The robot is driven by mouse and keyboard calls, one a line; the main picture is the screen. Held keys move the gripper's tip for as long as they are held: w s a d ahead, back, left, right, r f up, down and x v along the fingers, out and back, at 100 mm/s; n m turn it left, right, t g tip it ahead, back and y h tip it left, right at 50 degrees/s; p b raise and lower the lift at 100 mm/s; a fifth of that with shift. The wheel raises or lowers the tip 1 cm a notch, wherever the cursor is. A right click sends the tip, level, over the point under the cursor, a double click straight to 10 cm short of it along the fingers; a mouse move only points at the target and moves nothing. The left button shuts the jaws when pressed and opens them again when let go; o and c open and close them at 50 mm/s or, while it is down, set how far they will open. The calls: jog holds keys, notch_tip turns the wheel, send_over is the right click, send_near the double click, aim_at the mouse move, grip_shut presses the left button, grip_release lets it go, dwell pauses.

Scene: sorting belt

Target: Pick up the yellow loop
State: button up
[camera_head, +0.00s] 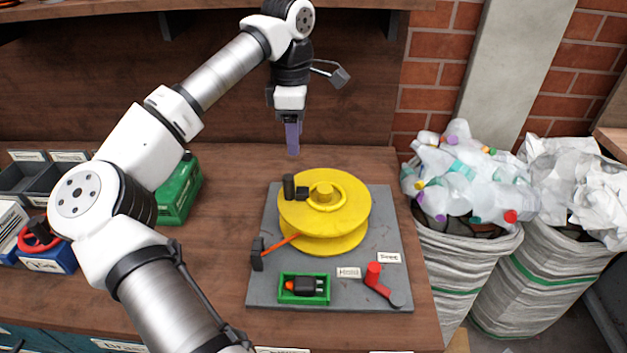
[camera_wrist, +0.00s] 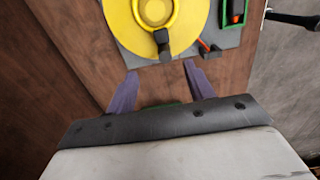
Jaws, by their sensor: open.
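The yellow loop (camera_head: 326,208) is a thin ring lying around the hub on top of a yellow spool-like wheel (camera_head: 355,207). In the wrist view the loop (camera_wrist: 176,14) is at the top edge and partly cut off. My gripper (camera_head: 293,150) points down above the back of the bench, behind and above the wheel, and touches nothing. In the wrist view its two purple fingers (camera_wrist: 160,71) are spread apart with nothing between them. The loop lies beyond the fingertips there.
A black post (camera_head: 289,188) stands on the wheel's left edge. The grey base plate (camera_head: 262,295) also carries an orange rod, a green tray (camera_head: 283,296) and a red-handled lever (camera_head: 374,277). A green box (camera_head: 180,195) is left. Filled sacks (camera_head: 460,255) stand right.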

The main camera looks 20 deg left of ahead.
jog(key=p, duration=0.1)
send_over(298, 190)
jog(key=f, duration=0.7)
jog(key=shift+a+f, duration=0.35)
jog(key=shift+f, duration=0.05)
jog(key=shift+d+f+p, duration=0.2)
jog(key=shift+f+p, duration=0.5)
jog(key=shift+f, duration=0.8)
jog(key=shift+d+f+p, duration=0.15)
jog(key=shift+f+p, duration=0.5)
jog(key=shift+f, duration=0.8)
jog(key=shift+c, duration=0.4)
jog(key=c, duration=1)
